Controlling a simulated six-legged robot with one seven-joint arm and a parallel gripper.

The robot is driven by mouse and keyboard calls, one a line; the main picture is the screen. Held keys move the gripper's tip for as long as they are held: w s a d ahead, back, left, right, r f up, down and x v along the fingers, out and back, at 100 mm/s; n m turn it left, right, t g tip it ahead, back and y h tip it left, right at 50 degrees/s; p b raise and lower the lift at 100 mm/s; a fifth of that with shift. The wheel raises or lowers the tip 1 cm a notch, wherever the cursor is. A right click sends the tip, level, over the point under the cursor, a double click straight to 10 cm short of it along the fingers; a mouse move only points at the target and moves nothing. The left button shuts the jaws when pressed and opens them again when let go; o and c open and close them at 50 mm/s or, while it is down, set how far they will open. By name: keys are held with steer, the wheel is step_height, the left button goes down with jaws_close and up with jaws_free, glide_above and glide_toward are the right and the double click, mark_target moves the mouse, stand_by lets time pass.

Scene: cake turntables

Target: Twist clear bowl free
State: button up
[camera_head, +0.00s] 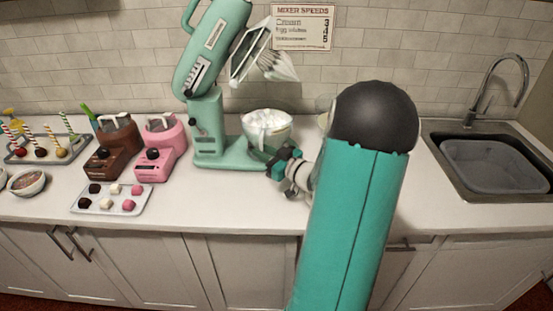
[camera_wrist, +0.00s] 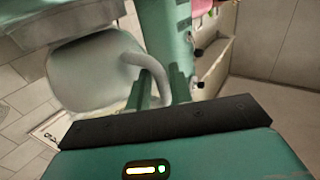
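The clear bowl (camera_head: 268,128) sits on the base of the green stand mixer (camera_head: 207,125), with white contents heaped inside. The mixer head is tilted up, and its whisk (camera_head: 278,66) hangs clear above the bowl. My gripper (camera_head: 279,163) is at the bowl's lower right side in the head view. In the wrist view the bowl (camera_wrist: 85,75) fills the upper left, and its curved handle (camera_wrist: 152,68) reaches down between the green finger parts of my gripper (camera_wrist: 161,92). I cannot tell whether the fingers press on the handle.
Pink (camera_head: 162,145) and brown (camera_head: 112,150) small machines stand left of the mixer, with a tray of sweets (camera_head: 112,205) in front. A sink (camera_head: 490,165) is at the right. The counter front below the mixer is clear.

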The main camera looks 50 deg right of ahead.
steer(key=shift+w, duration=1.5)
jaws_close()
steer(key=shift+s, duration=0.1)
steer(key=shift+d, duration=0.1)
steer(key=shift+s+d+n+y, duration=0.25)
steer(key=shift+s+n+y, duration=0.4)
steer(key=shift+y, duration=0.45)
steer(key=shift+d, duration=0.1)
steer(key=shift+s+d+f+n+g+y, duration=0.1)
steer(key=shift+s+d+n+g+y, duration=0.1)
steer(key=shift+s+n+y, duration=0.25)
steer(key=shift+s+d+n+g+y, duration=0.15)
steer(key=shift+n+y, duration=0.15)
steer(key=shift+y, duration=0.35)
